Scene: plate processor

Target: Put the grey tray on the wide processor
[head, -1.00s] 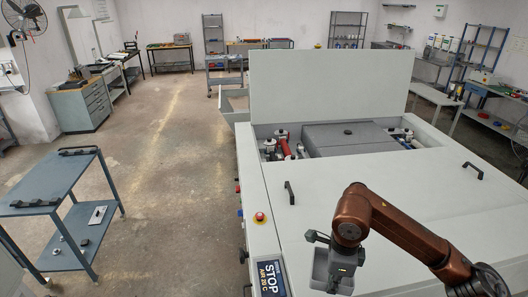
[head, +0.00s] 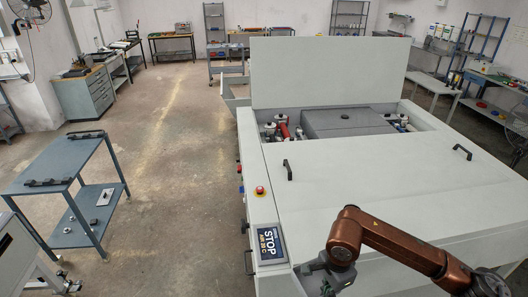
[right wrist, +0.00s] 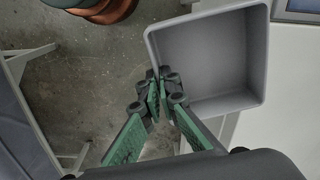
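The wide processor (head: 380,205) is the big pale machine filling the right half of the head view, its back lid raised and its front cover flat with two black handles. In the right wrist view the grey tray (right wrist: 212,60) is an open square box seen from above, empty inside. My right gripper (right wrist: 165,85), with green-lined fingers, is shut on the tray's near-left wall. In the head view the right gripper (head: 324,277) is low, near the processor's front left; the tray is not clearly visible there. My left gripper is out of view.
A STOP panel (head: 269,244) and a red button (head: 260,191) sit on the processor's left edge. A blue trolley (head: 68,163) with black handles stands at left. The floor between trolley and processor is clear.

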